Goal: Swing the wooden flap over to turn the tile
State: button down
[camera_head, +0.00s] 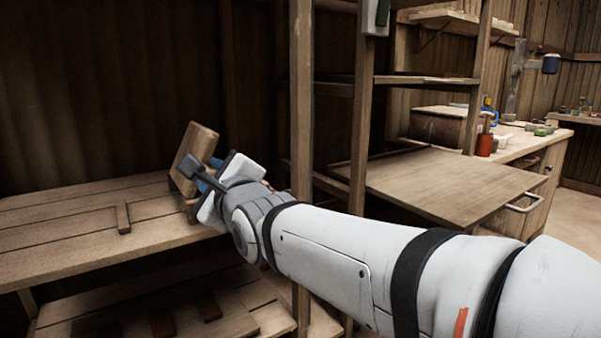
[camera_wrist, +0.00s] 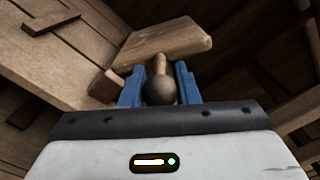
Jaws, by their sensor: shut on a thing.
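The wooden flap (camera_head: 197,145) stands tilted up at the right end of the wooden workbench (camera_head: 60,235). In the wrist view the flap (camera_wrist: 165,38) lies just beyond my fingertips. My gripper (camera_head: 208,178) is at the flap's near right side. Its blue fingers (camera_wrist: 159,84) are shut on a rounded wooden knob (camera_wrist: 160,88) that points toward the wrist camera. A small brown block (camera_wrist: 104,86) sits beside the left finger. I cannot make out the tile; the flap and my gripper hide the area behind them.
A wooden strip (camera_head: 123,217) lies on the bench top to the left. Upright posts (camera_head: 301,130) stand close right of my gripper. A shelf below holds dark reddish pieces (camera_head: 208,305). A wooden board (camera_head: 440,185) lies to the right beyond my arm.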

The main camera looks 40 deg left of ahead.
jog(key=shift+f, duration=0.35)
jog(key=c, duration=1.5)
grip_release()
jog(key=o, duration=0.4)
jog(key=shift+r, duration=0.25)
jog(key=shift+d, duration=0.15)
jog(key=p+v, duration=0.1)
jog(key=v, duration=0.6)
jog(key=shift+s+d+p, duration=0.15)
jog(key=shift+d+p, duration=0.15)
